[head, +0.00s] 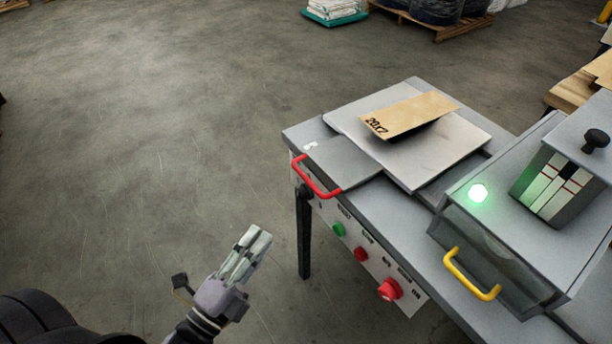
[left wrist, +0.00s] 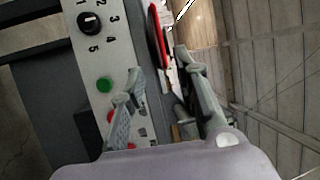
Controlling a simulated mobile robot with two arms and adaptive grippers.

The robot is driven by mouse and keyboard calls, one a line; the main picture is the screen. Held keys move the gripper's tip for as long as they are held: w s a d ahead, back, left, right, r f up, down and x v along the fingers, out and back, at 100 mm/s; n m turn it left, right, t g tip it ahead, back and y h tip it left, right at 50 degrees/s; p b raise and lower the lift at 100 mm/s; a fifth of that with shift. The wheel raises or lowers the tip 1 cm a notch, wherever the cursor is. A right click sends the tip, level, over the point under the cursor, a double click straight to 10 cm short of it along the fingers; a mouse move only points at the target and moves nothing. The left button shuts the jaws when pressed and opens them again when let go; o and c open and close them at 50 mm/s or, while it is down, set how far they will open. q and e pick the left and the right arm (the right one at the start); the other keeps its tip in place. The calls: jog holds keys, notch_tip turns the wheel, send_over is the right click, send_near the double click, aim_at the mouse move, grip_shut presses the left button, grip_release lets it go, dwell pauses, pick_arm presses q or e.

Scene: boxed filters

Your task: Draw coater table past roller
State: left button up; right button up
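The coater (head: 400,247) stands at the right in the head view. Its sliding table (head: 455,150) is a pale flat plate bearing a tan labelled piece (head: 410,113). A red handle (head: 318,178) sits at the table's left end; a red bar that looks like it shows in the left wrist view (left wrist: 157,38). A grey housing (head: 510,230) with a yellow handle (head: 470,275) stands at the right; no roller is plainly visible. My left gripper (head: 257,238) is open and empty, below and left of the red handle, apart from it. My right gripper is out of view.
The coater's front panel has a green button (head: 338,229), red buttons (head: 361,254) and a dial (left wrist: 88,23). A green lamp (head: 478,192) glows on the housing. The floor (head: 150,130) at left is clear. A loaded pallet (head: 435,22) lies at the back.

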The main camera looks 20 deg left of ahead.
aim_at(307, 178)
pick_arm(q)
jog(key=shift+f+p+x, duration=0.1)
jog(key=shift+p+x, duration=0.55)
jog(key=shift+x, duration=3.6)
jog(key=shift+f+p+x, duration=0.15)
jog(key=shift+p+x, duration=0.5)
jog(key=shift+x, duration=3.6)
grip_shut()
